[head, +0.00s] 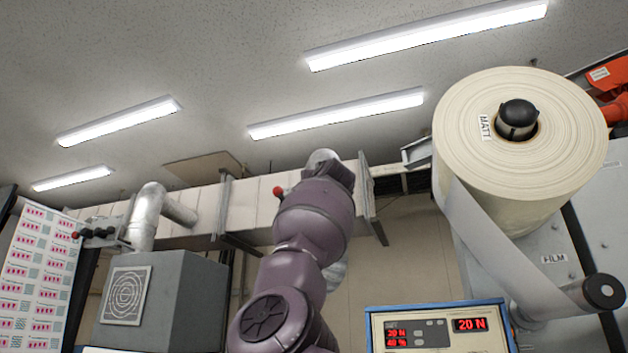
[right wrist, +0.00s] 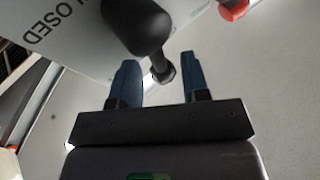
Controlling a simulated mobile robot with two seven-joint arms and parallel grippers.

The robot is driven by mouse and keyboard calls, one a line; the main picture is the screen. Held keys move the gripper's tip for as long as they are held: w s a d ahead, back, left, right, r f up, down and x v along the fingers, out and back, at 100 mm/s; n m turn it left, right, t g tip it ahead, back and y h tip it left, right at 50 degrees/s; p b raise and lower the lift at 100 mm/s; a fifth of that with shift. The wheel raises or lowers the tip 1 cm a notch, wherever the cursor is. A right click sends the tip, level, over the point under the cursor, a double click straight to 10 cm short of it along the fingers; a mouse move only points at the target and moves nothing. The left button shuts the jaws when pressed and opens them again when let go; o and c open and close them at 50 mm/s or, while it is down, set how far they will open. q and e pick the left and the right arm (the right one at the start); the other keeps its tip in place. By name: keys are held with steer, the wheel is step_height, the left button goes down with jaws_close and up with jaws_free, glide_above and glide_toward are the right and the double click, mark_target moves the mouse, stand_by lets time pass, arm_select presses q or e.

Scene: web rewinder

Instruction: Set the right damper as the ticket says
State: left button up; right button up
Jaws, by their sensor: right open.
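In the right wrist view my right gripper (right wrist: 160,82) has its two blue fingers apart, with nothing held between them. A black rounded handle (right wrist: 138,24) on a dark stem hangs just beyond the fingers, its small end showing in the gap. I cannot tell whether it touches a finger. Behind it is a pale plate (right wrist: 78,38) with partly hidden lettering ending in "LOSED". In the head view my purple arm rises in front of the duct (head: 252,207) and hides the fingers and handle. I see no readable ticket. My left gripper is not in view.
A red knob (head: 278,191) shows beside my arm in the head view. A large MATT roll (head: 565,135) stands at the right above a display box (head: 440,312) reading 20 N. A grey box (head: 165,300) with a pipe is at the left.

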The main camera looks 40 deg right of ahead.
steer(key=shift+w+d+r, duration=0.15)
steer(key=shift+w, duration=0.15)
jaws_close()
steer(key=shift+s+d, duration=0.1)
